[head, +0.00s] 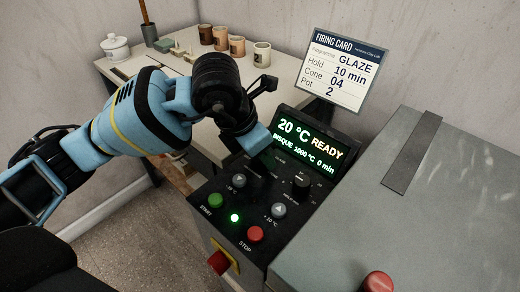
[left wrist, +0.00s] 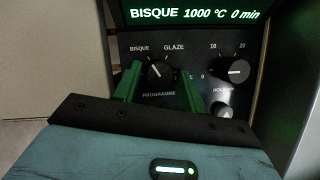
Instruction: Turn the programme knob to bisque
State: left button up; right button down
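The black programme knob (left wrist: 158,71) is on the dark control panel, under the labels BISQUE and GLAZE. Its white pointer mark leans up and left, toward BISQUE. The display (head: 306,143) reads 20 °C READY, BISQUE 1000 °C 0 min. My left gripper (left wrist: 160,76) is open, with one green-lit finger on each side of the knob and gaps visible between. In the head view my left gripper (head: 256,148) reaches down over the panel; its fingertips and the programme knob are hard to make out there. My right gripper is not in view.
The hold knob (head: 300,184) is right of the programme knob. Green start button (head: 215,200), red stop button (head: 255,234) and grey arrow buttons sit lower on the panel. A firing card (head: 340,76) reading GLAZE stands behind. Pots (head: 237,46) stand on the table at the back.

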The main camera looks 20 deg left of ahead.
pick_arm(q)
jog(key=shift+o, duration=0.9)
jog(key=v, duration=0.6)
jog(key=shift+s+a+r+p, duration=0.1)
jog(key=shift+r+p, duration=0.15)
jog(key=shift+p, duration=0.15)
jog(key=shift+s+a+r, duration=0.15)
jog(key=shift+s+r, duration=0.1)
jog(key=shift+r, duration=0.35)
